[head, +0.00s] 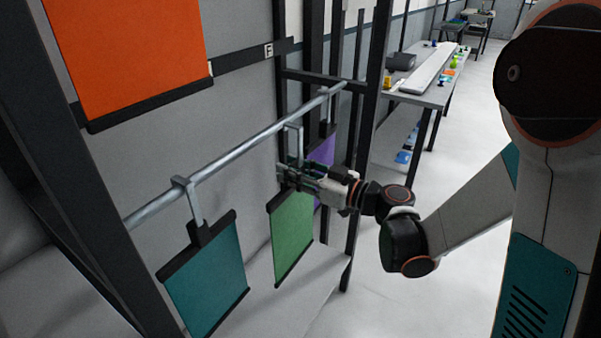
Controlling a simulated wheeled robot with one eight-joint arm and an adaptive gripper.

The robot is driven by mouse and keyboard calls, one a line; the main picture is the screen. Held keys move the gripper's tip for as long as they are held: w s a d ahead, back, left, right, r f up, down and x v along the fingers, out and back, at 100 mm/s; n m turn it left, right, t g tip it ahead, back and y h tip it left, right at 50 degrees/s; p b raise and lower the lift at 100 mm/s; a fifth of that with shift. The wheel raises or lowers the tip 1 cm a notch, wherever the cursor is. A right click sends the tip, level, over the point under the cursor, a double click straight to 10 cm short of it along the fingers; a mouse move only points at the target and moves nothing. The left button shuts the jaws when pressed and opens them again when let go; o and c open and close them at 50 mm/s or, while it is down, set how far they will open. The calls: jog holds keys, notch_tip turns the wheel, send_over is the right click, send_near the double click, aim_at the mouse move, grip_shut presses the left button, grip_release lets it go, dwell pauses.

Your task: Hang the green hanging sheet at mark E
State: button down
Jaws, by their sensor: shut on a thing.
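The green hanging sheet (293,238) has dark bars at its top and bottom and hangs below my gripper (287,176). My gripper is shut on the upper part of the sheet's hanger, which it partly hides. A metal hook (294,128) shows just above the gripper at the rail (245,142). I cannot tell whether the hook bears on the rail. A small wall label (268,50) on a dark strip looks like F, though the letter is small.
A teal sheet (210,276) hangs from the rail at the left. A purple sheet (323,156) hangs farther along, partly behind my gripper. An orange sheet (130,45) hangs higher up. Dark frame posts (370,120) stand close to the arm. A work table (428,85) stands behind.

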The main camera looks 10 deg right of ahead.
jog(key=f+x, duration=0.1)
jog(key=x, duration=0.6)
jog(key=shift+f+b, duration=0.3)
jog(key=shift+b, duration=0.05)
dwell(0.4)
jog(key=shift+w+a, duration=0.1)
jog(key=shift+a, duration=0.05)
jog(key=c, duration=1.2)
grip_release()
jog(key=s+d+m+g+h, duration=0.2)
jog(key=s+d+m+h, duration=0.3)
jog(key=s+d, duration=0.5)
jog(key=s+d+f+m+g+h, duration=0.1)
jog(key=s+d+m+h, duration=0.4)
jog(key=s, duration=1.4)
jog(key=d+h, duration=0.4)
jog(key=d, duration=0.2)
jog(key=shift+s+f+g, duration=0.2)
jog(key=shift+s+g, duration=0.1)
jog(key=shift+g, duration=0.1)
